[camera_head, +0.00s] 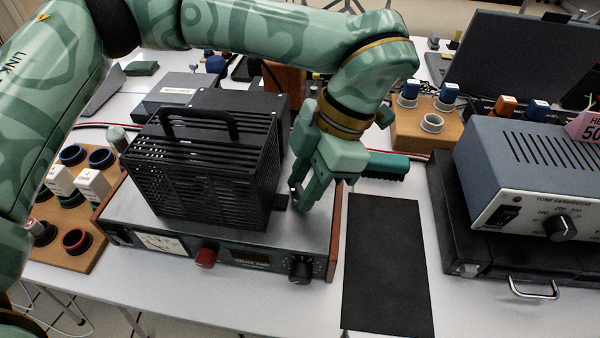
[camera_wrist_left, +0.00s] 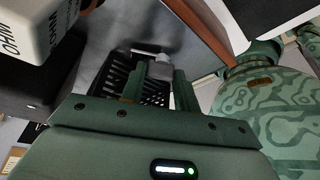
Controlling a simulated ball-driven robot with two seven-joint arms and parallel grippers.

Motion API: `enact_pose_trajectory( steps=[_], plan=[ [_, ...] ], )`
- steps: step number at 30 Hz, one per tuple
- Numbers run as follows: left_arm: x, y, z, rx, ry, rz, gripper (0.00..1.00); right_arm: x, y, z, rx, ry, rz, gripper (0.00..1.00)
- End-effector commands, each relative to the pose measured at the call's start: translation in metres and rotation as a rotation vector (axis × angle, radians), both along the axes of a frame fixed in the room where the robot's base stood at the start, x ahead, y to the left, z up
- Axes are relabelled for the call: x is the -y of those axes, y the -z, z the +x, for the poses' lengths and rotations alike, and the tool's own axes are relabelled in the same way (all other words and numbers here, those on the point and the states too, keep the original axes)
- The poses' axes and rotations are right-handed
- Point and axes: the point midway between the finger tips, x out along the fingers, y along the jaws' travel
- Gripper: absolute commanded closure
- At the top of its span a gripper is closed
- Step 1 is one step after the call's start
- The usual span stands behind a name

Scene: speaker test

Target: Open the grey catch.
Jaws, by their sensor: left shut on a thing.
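The grey catch (camera_wrist_left: 160,68) shows between my left gripper's two fingers in the left wrist view, beside the black slotted cage (camera_wrist_left: 115,78). In the head view the fingers hide most or all of it. My left gripper (camera_head: 300,198) points down at the right side of the black cage (camera_head: 200,165), low over the amplifier's top (camera_head: 305,225). It is shut on the catch, as the left wrist view (camera_wrist_left: 158,84) also shows. The cage has a carrying handle on top and sits upright on the amplifier. My right gripper is in neither view.
A black mat (camera_head: 388,265) lies right of the amplifier. The blue-grey tone generator (camera_head: 520,165) stands on a black drawer unit (camera_head: 510,270) at the right. A wooden block with sockets (camera_head: 75,215) is at the left. A green-handled brush (camera_head: 385,165) lies behind the mat.

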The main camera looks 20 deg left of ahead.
Motion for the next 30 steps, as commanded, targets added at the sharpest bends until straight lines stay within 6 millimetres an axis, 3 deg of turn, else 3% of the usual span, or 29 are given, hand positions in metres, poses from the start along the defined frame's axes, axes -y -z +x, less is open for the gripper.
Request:
enact_pose_trajectory(
  steps=[1,15,30],
  plan=[
    [0.0,-0.009,-0.001,0.009,0.038,0.0,0.92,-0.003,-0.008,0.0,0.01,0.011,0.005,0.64],
    [0.001,-0.005,-0.002,0.006,0.349,0.0,0.92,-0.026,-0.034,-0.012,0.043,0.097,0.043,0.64],
    [0.002,-0.001,-0.001,0.005,0.429,-0.002,0.92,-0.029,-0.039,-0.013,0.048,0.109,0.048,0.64]
  ],
)
